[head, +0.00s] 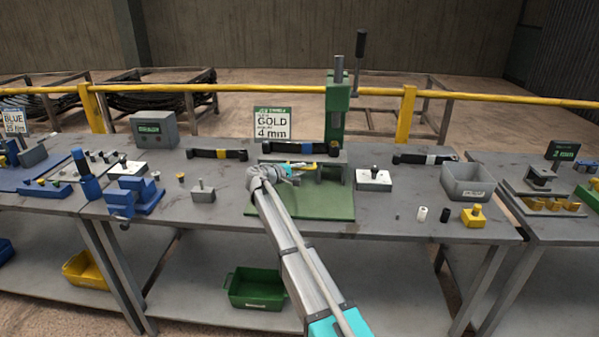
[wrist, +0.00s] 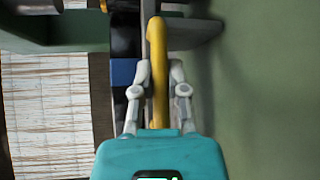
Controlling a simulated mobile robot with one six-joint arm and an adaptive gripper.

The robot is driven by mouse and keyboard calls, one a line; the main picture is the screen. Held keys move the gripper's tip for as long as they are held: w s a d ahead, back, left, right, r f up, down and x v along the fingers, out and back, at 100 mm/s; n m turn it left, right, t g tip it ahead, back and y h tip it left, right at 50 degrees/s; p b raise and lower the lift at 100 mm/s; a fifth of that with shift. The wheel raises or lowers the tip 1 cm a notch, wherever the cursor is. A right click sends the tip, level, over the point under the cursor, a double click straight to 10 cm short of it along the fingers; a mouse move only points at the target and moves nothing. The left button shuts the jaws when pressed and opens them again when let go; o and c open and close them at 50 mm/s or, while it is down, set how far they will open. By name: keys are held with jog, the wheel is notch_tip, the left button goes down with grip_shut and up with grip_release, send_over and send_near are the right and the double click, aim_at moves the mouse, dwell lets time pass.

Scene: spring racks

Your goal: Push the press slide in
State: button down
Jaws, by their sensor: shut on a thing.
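The press (head: 338,110) stands at the middle of the bench, with a green column, a black-topped lever and a green base plate (head: 315,205). A grey shelf-like part (head: 335,158) sits low on it. My gripper (head: 293,169) is at the front left of this part. In the wrist view, my gripper (wrist: 161,72) is shut on a yellow handle (wrist: 158,40), which runs lengthwise between the fingers. The handle's far end lies by a grey plate (wrist: 195,38). My arm and gripper hide part of the press, so I cannot tell how far in the slide is.
A sign reading GOLD 4 mm (head: 272,122) stands behind. Blue fixtures (head: 135,195) are at left.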

jog(key=shift+w+r, duration=0.1)
jog(key=shift+w, duration=0.15)
jog(key=c, duration=0.6)
grip_release()
jog(key=shift+c, duration=0.2)
jog(key=shift+s, duration=0.1)
jog(key=s, duration=1.7)
jog(key=p+v, duration=0.2)
jog(key=v, duration=1.3)
jog(key=s+d+f+m+g+y+p, duration=0.1)
jog(key=d+f+m+g+p, duration=0.1)
jog(key=d, duration=0.7)
jog(key=s+d+f+m+g+y+p, duration=0.1)
jog(key=d+g, duration=0.3)
jog(key=d, duration=0.6)
jog(key=shift+f+m+y+p, duration=0.4)
jog(key=shift+f+y+p, duration=0.2)
jog(key=shift+f+p, duration=0.2)
